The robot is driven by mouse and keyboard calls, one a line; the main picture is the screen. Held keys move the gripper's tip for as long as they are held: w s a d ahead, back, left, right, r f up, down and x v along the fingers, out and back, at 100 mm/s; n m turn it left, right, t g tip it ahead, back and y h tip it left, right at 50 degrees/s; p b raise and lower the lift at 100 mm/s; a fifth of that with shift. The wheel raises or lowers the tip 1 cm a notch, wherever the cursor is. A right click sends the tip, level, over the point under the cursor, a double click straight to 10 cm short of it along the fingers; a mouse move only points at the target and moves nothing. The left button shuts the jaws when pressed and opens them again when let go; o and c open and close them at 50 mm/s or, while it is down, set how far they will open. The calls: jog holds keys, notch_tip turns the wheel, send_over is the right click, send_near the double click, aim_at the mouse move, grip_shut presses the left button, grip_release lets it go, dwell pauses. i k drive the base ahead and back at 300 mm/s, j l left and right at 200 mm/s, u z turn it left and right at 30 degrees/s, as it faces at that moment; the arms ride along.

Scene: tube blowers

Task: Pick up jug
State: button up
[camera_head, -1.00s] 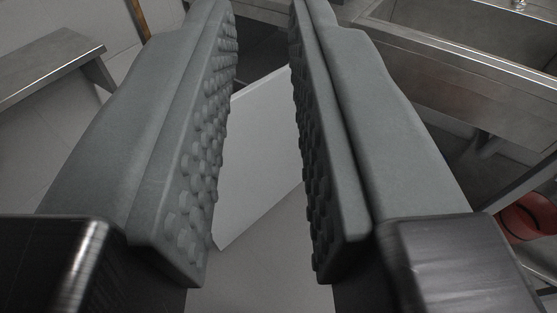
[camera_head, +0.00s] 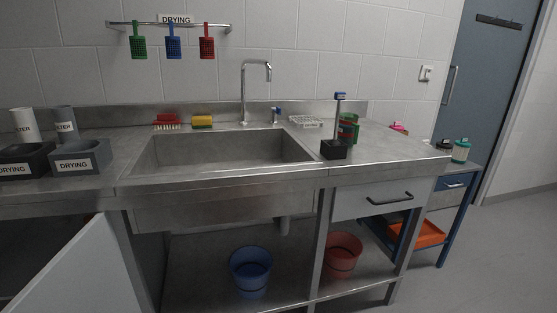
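My gripper is not in view now, so its opening and anything in it cannot be seen. I cannot make out any item that is clearly a jug. A blue bucket (camera_head: 250,272) stands on the lower shelf under the sink, and a red bucket (camera_head: 342,258) stands to its right. A green and red container (camera_head: 349,130) stands on the counter right of the sink, partly behind a black stand (camera_head: 336,149) with a blue-topped post.
The steel sink (camera_head: 222,152) has a tap (camera_head: 255,85) behind it. Black and grey "DRYING" boxes (camera_head: 82,158) stand on the left counter. A pale open panel (camera_head: 83,273) juts out at lower left. A blue side table (camera_head: 445,200) stands right, beside open floor.

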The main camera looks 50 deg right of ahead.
aim_at(348, 128)
jog(key=z, duration=1.8)
